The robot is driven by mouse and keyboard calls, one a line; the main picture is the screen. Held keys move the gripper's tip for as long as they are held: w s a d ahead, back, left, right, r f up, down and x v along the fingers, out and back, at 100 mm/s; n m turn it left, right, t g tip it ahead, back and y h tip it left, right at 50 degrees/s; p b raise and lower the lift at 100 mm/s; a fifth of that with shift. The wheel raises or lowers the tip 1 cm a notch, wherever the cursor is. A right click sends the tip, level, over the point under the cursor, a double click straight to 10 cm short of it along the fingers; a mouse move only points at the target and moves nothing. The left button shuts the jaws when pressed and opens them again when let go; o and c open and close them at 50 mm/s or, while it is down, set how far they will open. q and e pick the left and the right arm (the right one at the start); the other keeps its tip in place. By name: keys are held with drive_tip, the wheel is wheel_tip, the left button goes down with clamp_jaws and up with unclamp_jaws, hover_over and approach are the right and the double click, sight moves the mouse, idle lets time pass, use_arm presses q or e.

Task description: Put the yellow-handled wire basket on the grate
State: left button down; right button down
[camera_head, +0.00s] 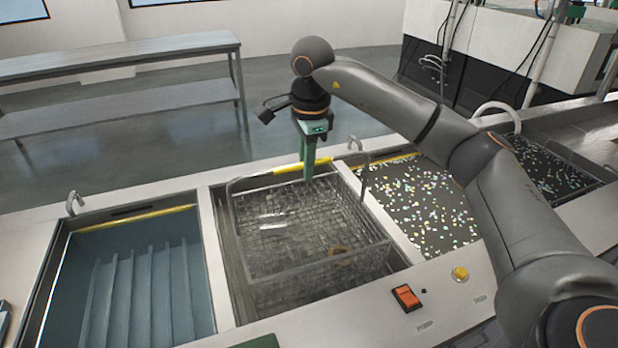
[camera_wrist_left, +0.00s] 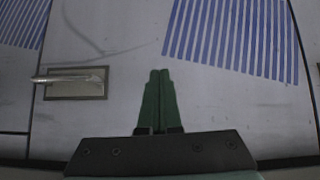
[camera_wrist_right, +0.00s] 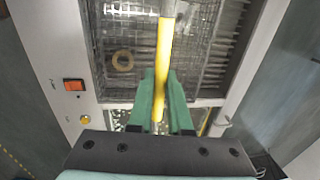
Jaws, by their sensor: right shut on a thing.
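The wire basket (camera_head: 255,290) is at the middle tank, with thin mesh walls. Its yellow handle (camera_head: 287,169) runs across the top at the far side. My right gripper (camera_head: 309,176) points down and is shut on this handle; in the right wrist view the handle (camera_wrist_right: 164,50) runs between the fingers. The basket's mesh also shows there (camera_wrist_right: 190,82). Grey parallel bars, seemingly the grate (camera_wrist_right: 235,45), show beside the basket in that view. I cannot tell whether the basket touches the bars. My left gripper (camera_wrist_left: 159,75) is shut and empty, seen only in its wrist view.
A tank with slanted blue-grey ribs (camera_head: 140,295) lies to the left. A bath of colourful bits (camera_head: 415,195) lies to the right. An orange switch (camera_head: 406,297) and a yellow button (camera_head: 460,273) sit on the front deck. A brownish ring (camera_wrist_right: 122,61) shows through the basket.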

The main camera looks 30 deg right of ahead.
drive_tip(key=shift+w+d+f+p, duration=0.15)
drive_tip(key=shift+d+f, duration=0.05)
drive_tip(key=shift+f, duration=0.55)
drive_tip(key=shift+w+d+f+p, duration=0.1)
drive_tip(key=shift+d+f, duration=0.1)
drive_tip(key=shift+f, duration=0.6)
drive_tip(key=shift+w+d+f+p, duration=0.15)
drive_tip(key=shift+d+f, duration=0.05)
drive_tip(key=shift+f, duration=0.55)
drive_tip(key=c, duration=1.3)
unclamp_jaws()
drive_tip(key=shift+f, duration=0.15)
drive_tip(key=o, duration=0.5)
drive_tip(key=shift+c, duration=0.2)
wheel_tip(320, 180, up, 12)
drive_tip(key=s, duration=0.1)
drive_tip(key=shift+s+a+b, duration=0.25)
drive_tip(key=shift+s+b, duration=0.1)
drive_tip(key=shift+s, duration=0.1)
